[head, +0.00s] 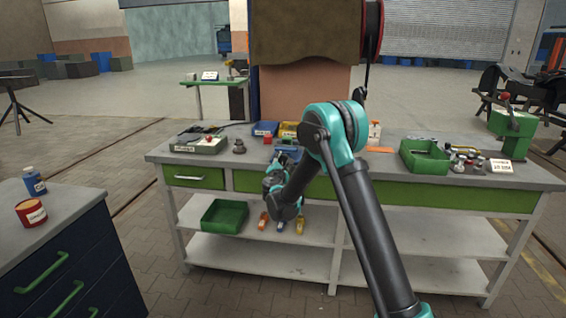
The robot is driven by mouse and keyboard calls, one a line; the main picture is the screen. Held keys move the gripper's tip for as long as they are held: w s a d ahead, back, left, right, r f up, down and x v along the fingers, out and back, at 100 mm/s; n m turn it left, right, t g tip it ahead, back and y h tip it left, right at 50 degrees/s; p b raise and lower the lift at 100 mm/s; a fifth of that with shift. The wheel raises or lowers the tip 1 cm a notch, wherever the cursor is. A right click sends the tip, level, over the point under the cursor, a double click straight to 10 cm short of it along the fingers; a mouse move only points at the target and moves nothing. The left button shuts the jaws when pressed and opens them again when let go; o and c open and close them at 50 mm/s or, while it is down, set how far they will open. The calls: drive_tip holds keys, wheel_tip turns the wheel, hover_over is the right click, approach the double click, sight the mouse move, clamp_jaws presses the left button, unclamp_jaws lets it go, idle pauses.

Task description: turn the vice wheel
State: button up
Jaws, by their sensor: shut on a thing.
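My arm reaches over the front of the workbench (460,195), and my gripper (285,156) is at the bench's front edge, left of the middle. It is small and partly hidden by my own wrist. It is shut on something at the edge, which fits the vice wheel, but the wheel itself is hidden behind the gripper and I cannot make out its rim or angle. A small blue part shows right at the gripper; I cannot tell whether it belongs to the vice.
On the bench top are a grey tray (199,146) at left, a blue bin (265,128), a yellow bin (288,129) and a green bin (425,158) at right. A green crate (224,216) stands on the shelf below. A dark drawer cabinet (60,262) stands at near left.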

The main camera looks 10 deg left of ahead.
drive_tip(key=n, duration=0.7)
drive_tip(key=shift+s+f, duration=0.1)
drive_tip(key=n, duration=0.6)
drive_tip(key=shift+n, duration=0.4)
drive_tip(key=n, duration=1.2)
drive_tip(key=shift+n, duration=0.4)
drive_tip(key=o, duration=1.2)
drive_tip(key=shift+c, duration=0.2)
drive_tip(key=s, duration=1.2)
drive_tip(key=shift+a, duration=0.15)
